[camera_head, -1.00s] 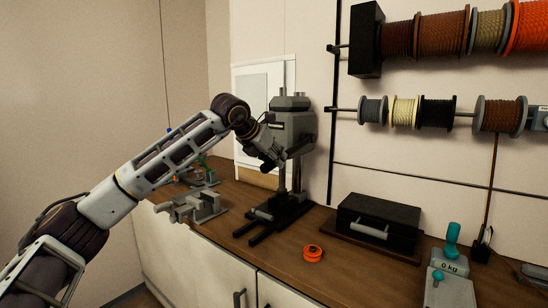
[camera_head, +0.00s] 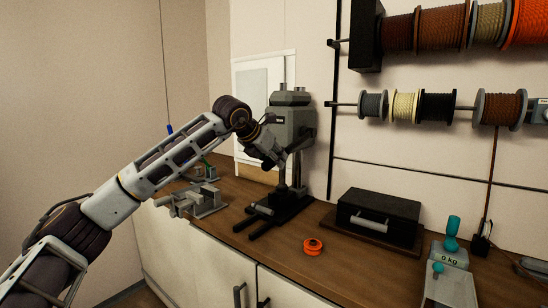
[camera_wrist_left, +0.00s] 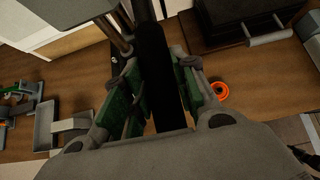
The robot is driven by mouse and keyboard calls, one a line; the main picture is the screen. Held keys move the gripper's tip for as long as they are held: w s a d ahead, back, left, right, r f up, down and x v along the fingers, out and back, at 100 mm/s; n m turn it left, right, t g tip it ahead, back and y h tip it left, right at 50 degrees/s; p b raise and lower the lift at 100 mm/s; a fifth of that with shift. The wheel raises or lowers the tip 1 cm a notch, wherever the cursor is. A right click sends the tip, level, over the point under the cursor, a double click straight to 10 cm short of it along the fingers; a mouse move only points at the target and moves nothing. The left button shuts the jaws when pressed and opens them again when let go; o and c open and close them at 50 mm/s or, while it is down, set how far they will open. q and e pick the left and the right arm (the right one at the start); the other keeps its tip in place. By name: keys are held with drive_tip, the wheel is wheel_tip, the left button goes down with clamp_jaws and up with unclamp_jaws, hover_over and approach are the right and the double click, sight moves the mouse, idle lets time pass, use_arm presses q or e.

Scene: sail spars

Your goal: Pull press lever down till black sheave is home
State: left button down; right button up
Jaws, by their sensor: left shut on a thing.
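The grey press (camera_head: 292,125) stands upright on the bench against the wall, with a dark forked base (camera_head: 275,212). My left gripper (camera_head: 277,160) is at the front of the press, below its head. In the left wrist view its green-padded fingers are shut on a long black bar (camera_wrist_left: 153,50), which looks like the press lever. My right gripper is not in view.
An orange ring-shaped part (camera_head: 313,246) lies on the bench right of the press base. A black case (camera_head: 378,218) stands behind it. A grey vise-like fixture (camera_head: 198,203) is left of the press. A scale (camera_head: 450,285) is at the right. Cord reels hang above.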

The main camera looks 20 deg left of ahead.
use_arm(q)
drive_tip(key=shift+d+f, duration=0.1)
drive_tip(key=shift+f, duration=0.55)
drive_tip(key=shift+f+b, duration=0.45)
drive_tip(key=shift+f, duration=0.05)
drive_tip(key=shift+r, duration=0.1)
drive_tip(key=shift+s+r+p, duration=0.1)
drive_tip(key=shift+r+p, duration=2.55)
drive_tip(key=shift+r, duration=1.85)
